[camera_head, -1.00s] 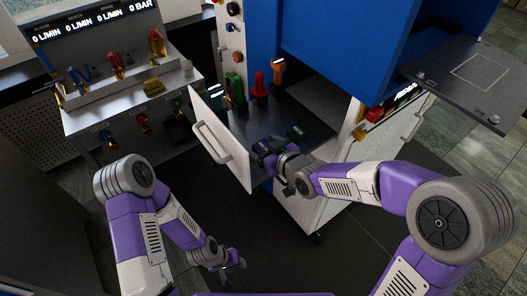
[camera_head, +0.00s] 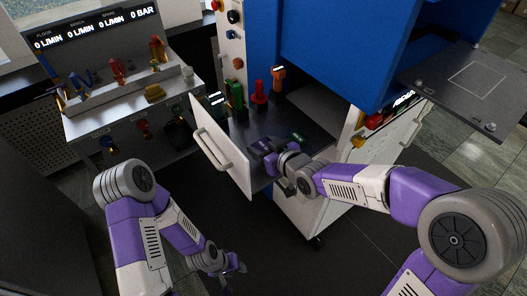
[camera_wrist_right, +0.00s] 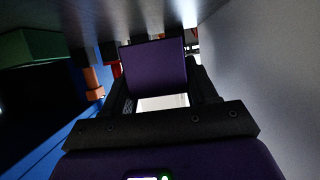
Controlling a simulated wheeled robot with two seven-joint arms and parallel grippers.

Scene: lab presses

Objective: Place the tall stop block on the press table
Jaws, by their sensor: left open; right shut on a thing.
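My right gripper (camera_head: 262,148) is inside the open drawer (camera_head: 222,158), low behind its white front panel. It is shut on a purple block (camera_wrist_right: 157,68), which stands between the fingers in the right wrist view. I cannot tell whether this is the tall stop block. A dark green block (camera_head: 297,137) lies just beyond the gripper. A grey plate with a white square outline (camera_head: 470,73) juts out at the right of the blue press; it may be the press table. My left gripper (camera_head: 236,266) hangs low over the dark floor, open and empty.
A bench with valves (camera_head: 140,100) is at the left. The blue press housing (camera_head: 350,50) overhangs the drawer's right side. The floor in front is clear.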

